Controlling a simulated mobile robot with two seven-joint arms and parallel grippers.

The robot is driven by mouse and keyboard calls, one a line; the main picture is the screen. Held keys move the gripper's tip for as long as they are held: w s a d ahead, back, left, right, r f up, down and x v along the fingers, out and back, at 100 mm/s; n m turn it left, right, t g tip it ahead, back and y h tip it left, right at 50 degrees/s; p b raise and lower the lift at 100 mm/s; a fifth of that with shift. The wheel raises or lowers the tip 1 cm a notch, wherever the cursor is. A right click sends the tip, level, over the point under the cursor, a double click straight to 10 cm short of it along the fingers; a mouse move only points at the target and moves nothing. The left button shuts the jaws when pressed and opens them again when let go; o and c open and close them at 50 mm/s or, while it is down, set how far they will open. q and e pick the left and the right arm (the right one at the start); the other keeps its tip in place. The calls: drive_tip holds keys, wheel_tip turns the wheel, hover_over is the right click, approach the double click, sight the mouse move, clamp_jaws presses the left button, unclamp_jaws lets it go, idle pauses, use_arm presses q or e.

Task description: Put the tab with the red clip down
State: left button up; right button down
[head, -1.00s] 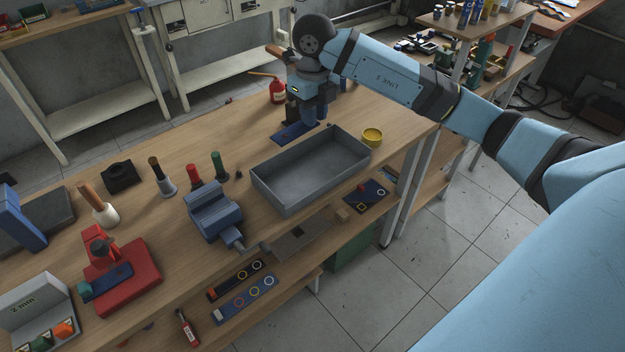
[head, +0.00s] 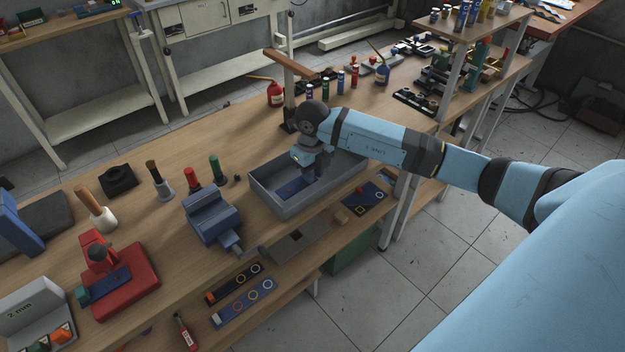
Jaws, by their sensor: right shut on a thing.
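My right gripper (head: 308,176) points down inside the grey open tray (head: 283,211) on the bench. It is shut on a flat dark blue tab (head: 292,189), which shows low between the tray walls. I cannot tell whether the tab touches the tray floor. No red clip can be made out on this tab; the gripper covers part of it. My left gripper is not in view.
A blue vise (head: 212,218) stands left of the tray, with a green-handled tool (head: 215,167) behind it. A red oil can (head: 275,94) and a wooden-topped stand (head: 290,100) are behind.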

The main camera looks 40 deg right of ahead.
wheel_tip(320, 180, down, 3)
drive_tip(key=shift+f, duration=0.15)
drive_tip(key=shift+f, duration=0.2)
drive_tip(key=c, duration=1)
unclamp_jaws()
drive_tip(key=shift+r, duration=0.5)
wheel_tip(320, 180, up, 12)
drive_tip(key=shift+f, duration=0.25)
